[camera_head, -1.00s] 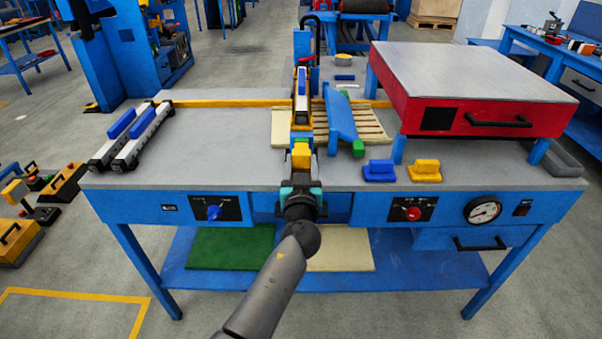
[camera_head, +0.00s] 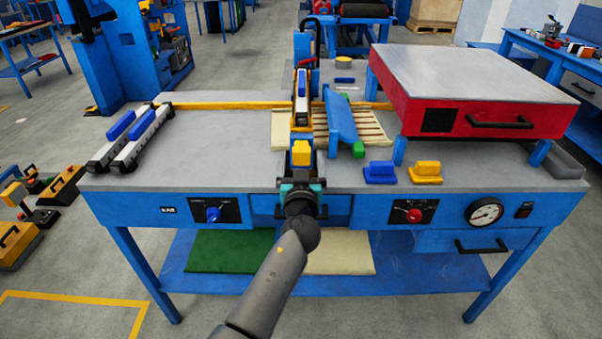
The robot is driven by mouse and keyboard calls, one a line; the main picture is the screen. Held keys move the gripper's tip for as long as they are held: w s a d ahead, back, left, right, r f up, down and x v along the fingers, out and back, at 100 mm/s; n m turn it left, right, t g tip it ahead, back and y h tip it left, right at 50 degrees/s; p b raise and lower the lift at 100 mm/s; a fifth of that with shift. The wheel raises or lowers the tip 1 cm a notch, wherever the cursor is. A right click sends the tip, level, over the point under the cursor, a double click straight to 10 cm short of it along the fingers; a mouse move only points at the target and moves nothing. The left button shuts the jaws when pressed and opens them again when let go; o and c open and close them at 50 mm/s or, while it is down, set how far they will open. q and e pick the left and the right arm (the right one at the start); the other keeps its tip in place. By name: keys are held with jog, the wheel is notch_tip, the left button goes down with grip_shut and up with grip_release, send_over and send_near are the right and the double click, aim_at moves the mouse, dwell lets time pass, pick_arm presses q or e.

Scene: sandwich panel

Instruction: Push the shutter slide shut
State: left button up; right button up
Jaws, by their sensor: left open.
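My left gripper (camera_head: 301,184) is in the middle of the picture, at the front edge of the workbench, seen from behind. It is open, and its fingers are mostly hidden behind its own body. Just beyond it stands a yellow block (camera_head: 301,153), in line with the gripper; I cannot tell whether they touch. Behind the block runs a narrow upright assembly with a blue-and-white handle bar (camera_head: 302,84). Which part is the shutter slide is not clear from this view. My right gripper is not in view.
A slatted cream panel (camera_head: 371,124) lies right of the assembly, under a tilted blue plate (camera_head: 341,117). A red box with a grey top (camera_head: 470,75) stands at the right. Blue (camera_head: 380,173) and yellow (camera_head: 425,173) blocks sit near the front edge. The bench's left half is mostly clear.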

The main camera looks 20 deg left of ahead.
aim_at(302, 160)
pick_arm(q)
jog(key=shift+v, duration=4.55)
jog(key=shift+r, duration=0.1)
jog(key=s+f+m+g+h, duration=0.1)
jog(key=s+f+m+g, duration=0.3)
jog(key=f, duration=0.7)
jog(key=s+d+f+n+g+h, duration=0.1)
jog(key=s+f+g+h, duration=0.1)
jog(key=s+f, duration=0.65)
jog(key=s+f+m+g+h, duration=0.1)
jog(key=s+f+m+g, duration=0.1)
jog(key=f, duration=1.1)
jog(key=s+a+f+g, duration=0.2)
jog(key=s+f, duration=0.3)
jog(key=s, duration=0.5)
jog(key=s+a+f+g, duration=0.2)
jog(key=s+f, duration=0.4)
jog(key=s, duration=0.5)
jog(key=s+a+f+g+h, duration=0.1)
jog(key=s+f+g, duration=0.3)
jog(key=s, duration=0.7)
jog(key=shift+a+f+m, duration=0.3)
jog(key=shift+a+f, duration=0.2)
jog(key=shift+f, duration=0.15)
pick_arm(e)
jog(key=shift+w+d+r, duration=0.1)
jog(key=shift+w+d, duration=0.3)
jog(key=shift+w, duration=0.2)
